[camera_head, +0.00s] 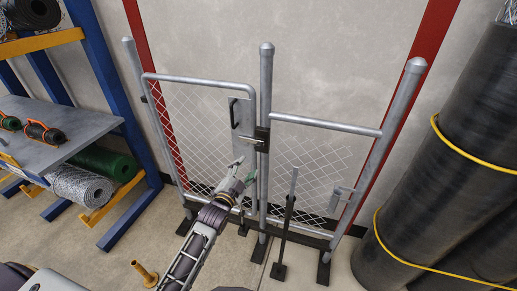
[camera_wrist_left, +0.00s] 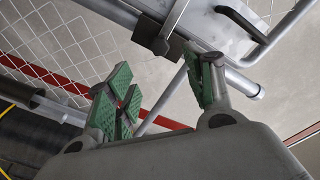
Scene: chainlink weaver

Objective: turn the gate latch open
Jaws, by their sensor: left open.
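The chain-link gate (camera_head: 203,79) has a grey tube frame and stands upright at centre left. Its latch (camera_head: 261,139) is a dark block with a small metal lever at the middle post; it also shows in the left wrist view (camera_wrist_left: 160,33). A black pull handle (camera_head: 235,113) sits on a grey plate left of the latch, and shows in the left wrist view (camera_wrist_left: 243,24). My left gripper (camera_head: 243,171) is open and empty, below the latch and apart from it. Its green-padded fingers (camera_wrist_left: 165,90) are spread. My right gripper is out of view.
A fixed mesh panel (camera_head: 310,158) stands right of the middle post (camera_head: 266,90). A thin upright bar on a foot (camera_head: 287,220) stands before it. Large black rolls (camera_head: 450,150) crowd the right. A blue rack (camera_head: 100,70) with rolls stands left. A brass-coloured peg (camera_head: 145,273) is on the floor.

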